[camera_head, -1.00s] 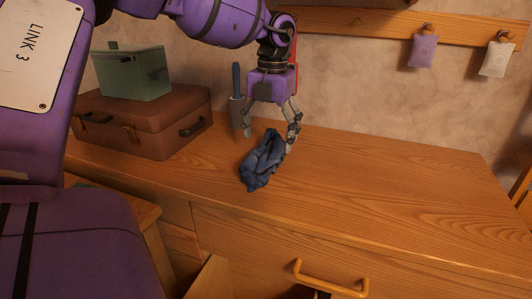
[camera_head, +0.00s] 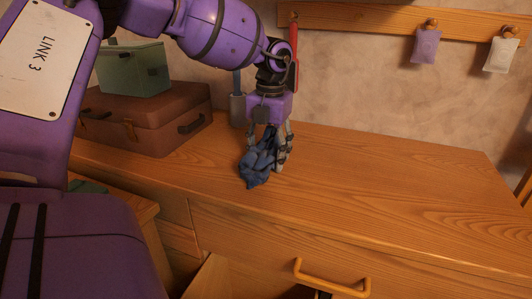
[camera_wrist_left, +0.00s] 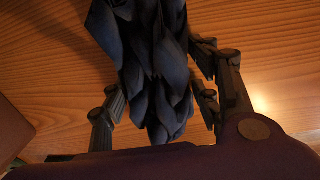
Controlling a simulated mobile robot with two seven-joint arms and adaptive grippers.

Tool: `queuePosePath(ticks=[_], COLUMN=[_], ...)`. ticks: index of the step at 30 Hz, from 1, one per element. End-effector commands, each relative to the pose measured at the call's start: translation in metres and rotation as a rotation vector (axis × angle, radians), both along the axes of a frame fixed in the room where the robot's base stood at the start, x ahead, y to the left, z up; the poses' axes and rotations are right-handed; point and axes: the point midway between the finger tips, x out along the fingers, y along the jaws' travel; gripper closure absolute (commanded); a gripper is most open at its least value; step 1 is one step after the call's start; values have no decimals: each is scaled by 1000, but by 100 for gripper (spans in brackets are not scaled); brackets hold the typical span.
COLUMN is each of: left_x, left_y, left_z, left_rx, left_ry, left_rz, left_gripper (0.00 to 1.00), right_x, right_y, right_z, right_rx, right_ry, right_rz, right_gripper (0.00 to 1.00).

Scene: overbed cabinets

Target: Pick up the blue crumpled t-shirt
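The blue crumpled t-shirt (camera_head: 257,166) lies on the wooden dresser top, left of the middle in the head view. My left gripper (camera_head: 268,160) points down over it, with its fingers low around the cloth. In the left wrist view the t-shirt (camera_wrist_left: 150,65) hangs into the space between the fingers of my left gripper (camera_wrist_left: 158,85). The fingers stand apart on either side of it, with a small gap visible at the right. I see no firm grip on the cloth. My right gripper is not in view.
A brown suitcase (camera_head: 150,125) with a green box (camera_head: 135,72) on top stands to the left. A grey holder (camera_head: 238,110) stands behind the gripper. The dresser top (camera_head: 400,185) is clear to the right. A drawer handle (camera_head: 330,280) is at the front.

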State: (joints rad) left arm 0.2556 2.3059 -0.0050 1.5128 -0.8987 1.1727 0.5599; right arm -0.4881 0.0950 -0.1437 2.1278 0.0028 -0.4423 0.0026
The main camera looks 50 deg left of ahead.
Motion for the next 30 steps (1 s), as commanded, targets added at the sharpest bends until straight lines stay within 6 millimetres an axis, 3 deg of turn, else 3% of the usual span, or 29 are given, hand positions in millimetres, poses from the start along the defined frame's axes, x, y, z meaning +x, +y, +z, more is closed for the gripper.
queuePosePath(ticks=[1,4,17,22,30], left_x=[0,0,1,0,-24], left_y=[0,0,0,-1,-39], left_z=[0,0,12,37,91], left_rx=[1,1,1,2,2], left_ry=[0,0,-2,-5,-7], left_rz=[0,0,0,0,-4], left_gripper=[61,74,74,74,74], right_x=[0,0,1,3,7], right_y=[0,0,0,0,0], right_z=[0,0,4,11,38], right_rx=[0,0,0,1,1], right_ry=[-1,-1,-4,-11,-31], right_rz=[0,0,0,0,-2], right_gripper=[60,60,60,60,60])
